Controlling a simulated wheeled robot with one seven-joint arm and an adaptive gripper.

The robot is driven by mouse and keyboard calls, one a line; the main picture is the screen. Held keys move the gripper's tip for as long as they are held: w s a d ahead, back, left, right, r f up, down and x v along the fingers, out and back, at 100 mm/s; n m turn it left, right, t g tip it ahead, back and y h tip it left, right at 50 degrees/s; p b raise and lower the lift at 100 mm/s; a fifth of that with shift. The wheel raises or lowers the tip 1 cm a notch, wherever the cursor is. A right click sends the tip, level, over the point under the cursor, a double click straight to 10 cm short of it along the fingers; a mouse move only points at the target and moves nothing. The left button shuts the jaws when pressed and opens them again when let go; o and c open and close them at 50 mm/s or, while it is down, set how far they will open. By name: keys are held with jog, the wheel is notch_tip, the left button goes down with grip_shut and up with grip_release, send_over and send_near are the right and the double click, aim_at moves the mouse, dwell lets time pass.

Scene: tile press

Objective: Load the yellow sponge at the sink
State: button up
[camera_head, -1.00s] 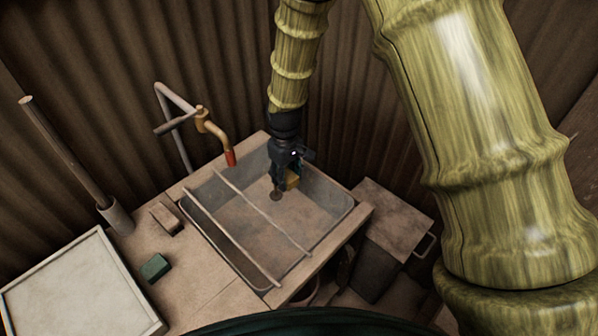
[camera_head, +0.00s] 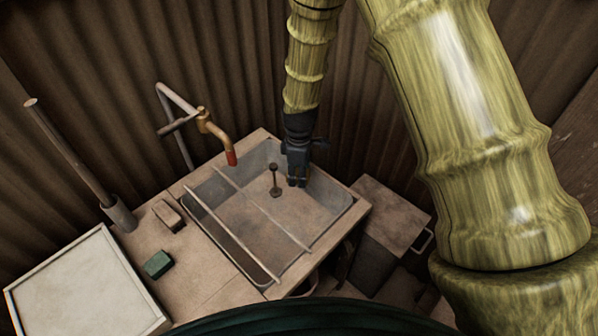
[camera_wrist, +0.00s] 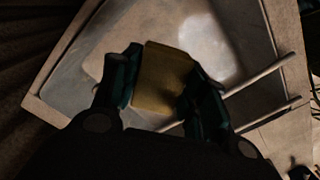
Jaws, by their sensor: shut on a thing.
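My gripper (camera_head: 297,183) is over the far right part of the sink (camera_head: 265,222), pointing down. In the wrist view, its two dark teal fingers (camera_wrist: 165,92) are shut on the yellow sponge (camera_wrist: 165,75), one on each side. The sponge is a dull yellow block, with the sink basin beyond it. In the head view the sponge is hidden behind my gripper. I cannot tell its exact height above the basin floor. A brass tap (camera_head: 220,138) with a red tip reaches over the sink's far left side.
Two thin rods (camera_head: 231,236) cross the sink. A dark upright stem with a round foot (camera_head: 273,182) is in the basin.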

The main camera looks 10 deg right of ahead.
jog(key=shift+f+b, duration=4.55)
jog(key=shift+f, duration=4.65)
jog(key=shift+r+p, duration=5.7)
jog(key=shift+r, duration=2.7)
